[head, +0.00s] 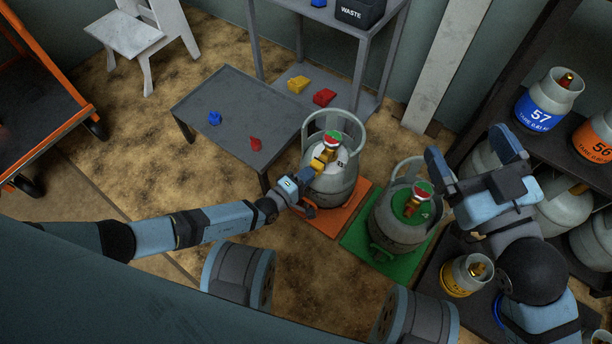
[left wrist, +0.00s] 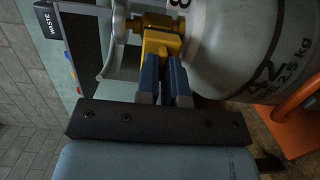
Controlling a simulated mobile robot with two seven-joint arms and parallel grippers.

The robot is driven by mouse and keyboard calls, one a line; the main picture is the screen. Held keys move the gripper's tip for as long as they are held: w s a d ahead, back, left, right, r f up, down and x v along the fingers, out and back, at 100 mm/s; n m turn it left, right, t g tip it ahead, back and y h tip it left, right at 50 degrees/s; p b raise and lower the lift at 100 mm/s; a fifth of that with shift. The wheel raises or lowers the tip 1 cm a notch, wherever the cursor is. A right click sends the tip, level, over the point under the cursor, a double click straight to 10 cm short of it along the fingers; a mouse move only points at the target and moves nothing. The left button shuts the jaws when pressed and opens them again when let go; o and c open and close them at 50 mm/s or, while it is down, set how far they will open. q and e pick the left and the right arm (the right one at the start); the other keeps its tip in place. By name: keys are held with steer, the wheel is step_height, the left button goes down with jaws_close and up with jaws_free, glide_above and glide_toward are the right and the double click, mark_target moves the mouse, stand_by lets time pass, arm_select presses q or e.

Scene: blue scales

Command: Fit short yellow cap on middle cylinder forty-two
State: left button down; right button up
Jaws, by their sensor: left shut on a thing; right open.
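A grey cylinder (head: 330,186) stands upright on the orange scale (head: 326,219), with a red, white and green handwheel on top. In the left wrist view its side (left wrist: 235,45) reads 42. My left gripper (head: 308,183) is shut on the yellow cap (left wrist: 160,43), beside the cylinder's neck. The cap also shows in the head view (head: 318,163). It is up against the brass valve outlet (left wrist: 150,22); I cannot tell how far it is seated. My right gripper (head: 472,157) is open and empty, to the right of the green scale's cylinder.
A second grey cylinder (head: 398,218) stands on the green scale (head: 358,240). A low grey table (head: 232,108) holds a blue piece (head: 214,118) and a red piece (head: 256,145). A shelf behind holds a yellow piece (head: 298,85) and a red piece (head: 324,97). Racked cylinders crowd the right.

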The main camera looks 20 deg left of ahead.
arm_select(q)
steer(key=shift+x, duration=1.05)
steer(key=c, duration=1.2)
jaws_free()
steer(key=shift+w+a, duration=0.1)
steer(key=shift+w, duration=0.05)
steer(key=shift+o, duration=0.2)
steer(key=shift+a, duration=0.1)
steer(key=shift+s+a, duration=0.15)
steer(key=shift+s, duration=0.3)
steer(key=p+v, duration=0.4)
steer(key=v, duration=0.9)
arm_select(e)
steer(key=s+m, duration=0.1)
steer(key=s+a+m+g, duration=0.1)
steer(key=m, duration=0.1)
steer(key=shift+a+f+h, duration=0.15)
steer(key=shift+f+h, duration=0.25)
